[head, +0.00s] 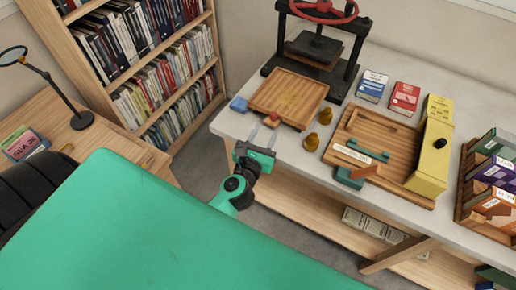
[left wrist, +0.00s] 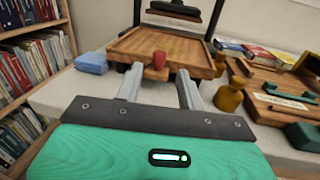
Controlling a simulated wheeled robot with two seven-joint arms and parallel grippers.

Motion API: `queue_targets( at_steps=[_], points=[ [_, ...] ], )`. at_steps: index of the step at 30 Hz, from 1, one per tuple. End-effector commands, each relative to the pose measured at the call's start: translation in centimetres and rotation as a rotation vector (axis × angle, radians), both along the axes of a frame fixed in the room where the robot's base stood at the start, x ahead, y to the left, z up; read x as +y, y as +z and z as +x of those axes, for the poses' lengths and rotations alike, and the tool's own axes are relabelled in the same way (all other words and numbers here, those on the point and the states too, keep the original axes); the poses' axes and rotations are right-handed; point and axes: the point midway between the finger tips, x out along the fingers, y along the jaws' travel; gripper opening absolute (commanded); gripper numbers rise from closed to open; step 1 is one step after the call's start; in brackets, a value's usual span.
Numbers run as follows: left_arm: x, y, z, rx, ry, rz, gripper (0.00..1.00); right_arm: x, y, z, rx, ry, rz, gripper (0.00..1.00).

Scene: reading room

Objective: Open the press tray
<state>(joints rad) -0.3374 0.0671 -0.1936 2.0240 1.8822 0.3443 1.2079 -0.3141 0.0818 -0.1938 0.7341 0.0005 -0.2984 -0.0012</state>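The press tray (head: 290,92) is a square wooden tray on the bench, in front of the black press. A small red knob (head: 272,118) sits on its front edge. In the left wrist view the tray (left wrist: 125,46) lies straight ahead, with the red knob (left wrist: 159,60) at its near edge. My left gripper (head: 264,137) is just in front of the knob. Its two fingers (left wrist: 158,82) are apart, one on each side of the knob's line, with nothing visibly held. I cannot tell whether the fingertips reach around the knob. My right gripper is not in view.
The black press (head: 318,45) with a red wheel stands behind the tray. A blue block (head: 239,104) lies left of it; brass pieces (head: 325,116) stand to the right. A wooden board (head: 350,125) with green parts is farther right. A bookcase (head: 150,60) stands at left.

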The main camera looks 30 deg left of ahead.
Motion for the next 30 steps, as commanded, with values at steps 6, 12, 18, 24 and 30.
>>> queue_targets(
  at_steps=[6,12,18,24,30],
  points=[
    [-0.5,-0.3,-3.5,0.002,-0.001,-0.002,0.39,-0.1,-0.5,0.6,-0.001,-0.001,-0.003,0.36],
    [-0.7,-0.1,-4.9,0.000,0.000,-0.002,0.39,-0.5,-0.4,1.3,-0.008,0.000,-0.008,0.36],
    [-0.7,0.0,-5.2,0.000,0.000,-0.001,0.39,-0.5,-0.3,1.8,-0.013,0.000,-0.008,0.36],
    [-0.7,0.0,-5.2,0.000,0.000,-0.001,0.39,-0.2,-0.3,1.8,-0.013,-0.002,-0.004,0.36],
    [-0.7,0.0,-5.2,0.000,-0.001,-0.001,0.39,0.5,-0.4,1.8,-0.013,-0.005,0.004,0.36]
  ],
)
